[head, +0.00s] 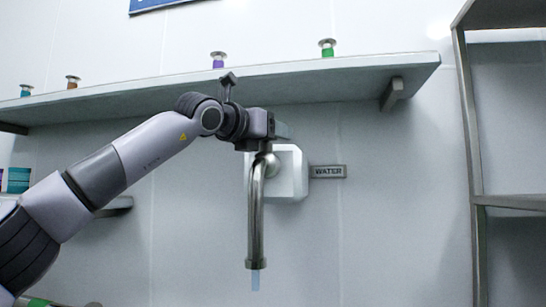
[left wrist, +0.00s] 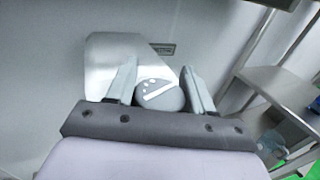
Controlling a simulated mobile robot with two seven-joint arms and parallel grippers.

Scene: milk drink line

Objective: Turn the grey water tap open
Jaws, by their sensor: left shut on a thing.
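The grey water tap (head: 256,215) hangs from a white wall plate (head: 290,182) in the middle of the head view, its metal spout pointing down. My left gripper (head: 280,130) is at the top of the tap, in front of the wall plate. In the left wrist view, a round dark grey tap knob (left wrist: 160,97) with a white line and dots sits between the two fingers, and my left gripper is shut on it. My right gripper is in neither view.
A "WATER" sign (head: 328,171) is right of the tap. A long wall shelf (head: 340,82) with several small coloured items runs above my arm. A metal rack (head: 470,150) stands at the far right. The wall below the sign is clear.

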